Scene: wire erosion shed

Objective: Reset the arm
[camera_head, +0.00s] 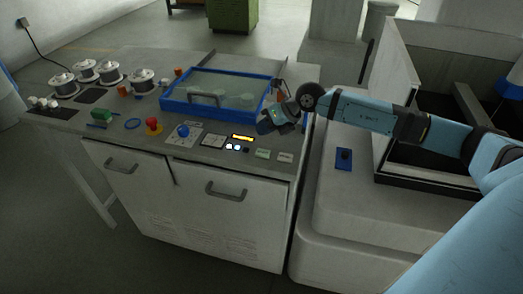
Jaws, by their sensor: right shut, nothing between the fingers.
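My right arm (365,112) is light blue and black and reaches in from the right side of the view. Its gripper (266,125) is over the right part of the grey bench top, at the front right corner of the blue-framed tray (177,107). The gripper is shut and empty. It is small and dark here, and I cannot tell whether it touches the tray frame. My left gripper does not show.
The bench (205,146) carries several wire spools (62,83), a red knob (152,124), a blue knob (183,131) and a lit yellow display (243,137). A pale machine (335,205) with an open dark bay stands at the right. Floor is free at the front left.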

